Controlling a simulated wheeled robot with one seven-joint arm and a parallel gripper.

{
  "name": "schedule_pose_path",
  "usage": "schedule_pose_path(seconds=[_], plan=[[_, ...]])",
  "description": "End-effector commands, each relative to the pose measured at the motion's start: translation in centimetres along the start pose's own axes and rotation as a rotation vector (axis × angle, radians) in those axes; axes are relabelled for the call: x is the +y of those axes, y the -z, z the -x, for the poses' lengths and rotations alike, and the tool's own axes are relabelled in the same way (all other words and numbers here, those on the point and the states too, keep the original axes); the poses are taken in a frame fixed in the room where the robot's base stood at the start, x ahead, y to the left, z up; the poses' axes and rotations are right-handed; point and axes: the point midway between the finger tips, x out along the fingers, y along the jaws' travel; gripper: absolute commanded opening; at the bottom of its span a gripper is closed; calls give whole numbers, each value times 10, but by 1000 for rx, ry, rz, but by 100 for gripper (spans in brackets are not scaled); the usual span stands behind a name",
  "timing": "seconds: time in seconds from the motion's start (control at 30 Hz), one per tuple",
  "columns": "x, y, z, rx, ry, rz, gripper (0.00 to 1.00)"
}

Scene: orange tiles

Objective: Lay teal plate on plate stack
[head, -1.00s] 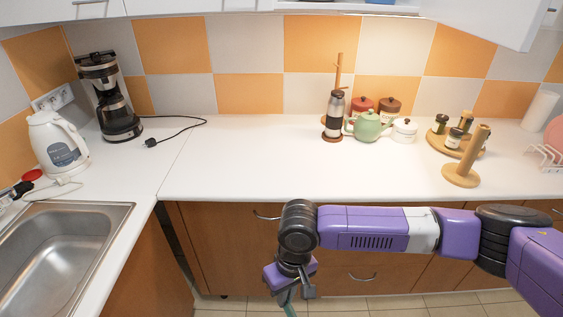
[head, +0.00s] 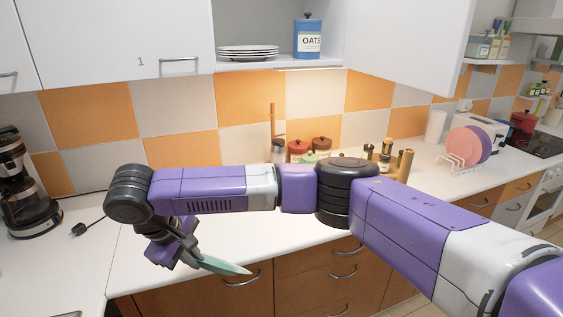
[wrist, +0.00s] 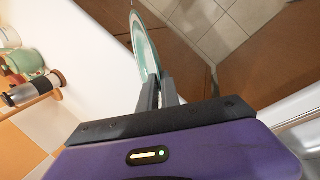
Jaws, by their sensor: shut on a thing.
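My gripper (head: 188,252) is shut on the rim of the teal plate (head: 224,265) and holds it tilted, over the front edge of the counter. In the wrist view the plate (wrist: 146,45) shows nearly edge-on between the fingertips of my gripper (wrist: 158,84). The plate stack (head: 248,52), several white plates, lies on the shelf of the open wall cabinet, up and right of my gripper. The stack is not in the wrist view.
A blue oats canister (head: 308,38) stands right of the stack. The open cabinet door (head: 408,45) juts out to the right. A coffee maker (head: 25,185) stands at the left. A plate rack (head: 458,163) stands on the right counter. Free counter lies behind my arm.

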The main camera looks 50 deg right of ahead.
Motion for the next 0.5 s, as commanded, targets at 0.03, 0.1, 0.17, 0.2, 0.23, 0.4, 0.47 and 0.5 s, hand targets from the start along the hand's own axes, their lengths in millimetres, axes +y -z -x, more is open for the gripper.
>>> schedule_pose_path(seconds=[0.03, 0.1, 0.17, 0.2, 0.23, 0.4, 0.47, 0.5], plan=[[18, 6, 18, 18, -42, 40, 0], [40, 13, 38, 41, -100, 106, 0], [60, 17, 54, 67, -149, 160, 0], [73, 19, 66, 84, -182, 196, 0], [84, 20, 74, 97, -205, 223, 0], [141, 20, 122, 182, -337, 357, 0], [161, 18, 139, 213, -383, 396, 0], [175, 16, 150, 233, -410, 420, 0]])
